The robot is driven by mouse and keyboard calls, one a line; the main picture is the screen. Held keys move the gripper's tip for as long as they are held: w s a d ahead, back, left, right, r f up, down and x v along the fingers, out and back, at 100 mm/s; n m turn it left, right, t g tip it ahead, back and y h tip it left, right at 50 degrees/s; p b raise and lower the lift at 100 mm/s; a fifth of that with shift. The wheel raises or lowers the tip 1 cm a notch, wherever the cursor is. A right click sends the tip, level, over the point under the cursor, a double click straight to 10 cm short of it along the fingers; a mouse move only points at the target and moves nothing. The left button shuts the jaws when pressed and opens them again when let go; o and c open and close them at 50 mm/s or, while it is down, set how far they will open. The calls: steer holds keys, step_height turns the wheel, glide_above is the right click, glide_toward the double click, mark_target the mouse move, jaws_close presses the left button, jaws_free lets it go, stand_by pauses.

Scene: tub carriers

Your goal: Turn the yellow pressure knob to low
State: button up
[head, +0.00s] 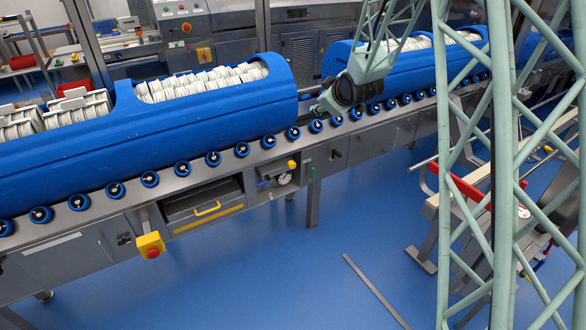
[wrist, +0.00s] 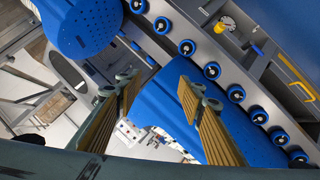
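The yellow pressure knob (head: 291,164) is on the front panel of the conveyor, just above a round white gauge (head: 284,178). The knob also shows at the top of the wrist view (wrist: 226,23), to the right of the roller row. Its pointer setting is too small to read. My gripper (head: 319,107) is above the conveyor in the gap between two blue tubs, up and to the right of the knob and apart from it. In the wrist view my gripper (wrist: 159,82) has its two padded fingers spread, with nothing between them.
Blue tubs (head: 190,105) with white pieces lie along the conveyor rollers (head: 213,159). A drawer with a yellow handle (head: 207,208) and a red button on a yellow box (head: 151,246) are left of the knob. The blue floor (head: 270,275) in front is mostly clear.

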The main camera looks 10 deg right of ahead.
steer(key=w+f+n+t+y, duration=0.1)
steer(key=w+f, duration=0.3)
steer(key=f, duration=0.2)
steer(key=w+f+n, duration=0.1)
steer(key=w+f, duration=0.3)
steer(key=f, duration=0.2)
steer(key=n+t+y+b, duration=0.2)
steer(key=n+t+y, duration=0.2)
glide_toward(293, 166)
steer(key=s+d+r, duration=0.1)
steer(key=s+d, duration=0.1)
steer(key=shift+s+a+f+y, duration=0.2)
steer(key=shift+s+f+y, duration=0.2)
steer(key=shift+s+f, duration=0.35)
steer(key=shift+w, duration=0.2)
steer(key=shift+b+x, duration=1.8)
steer(key=shift+x, duration=4.9)
steer(key=shift+r, duration=0.1)
steer(key=shift+c, duration=0.8)
steer(key=c, duration=0.7)
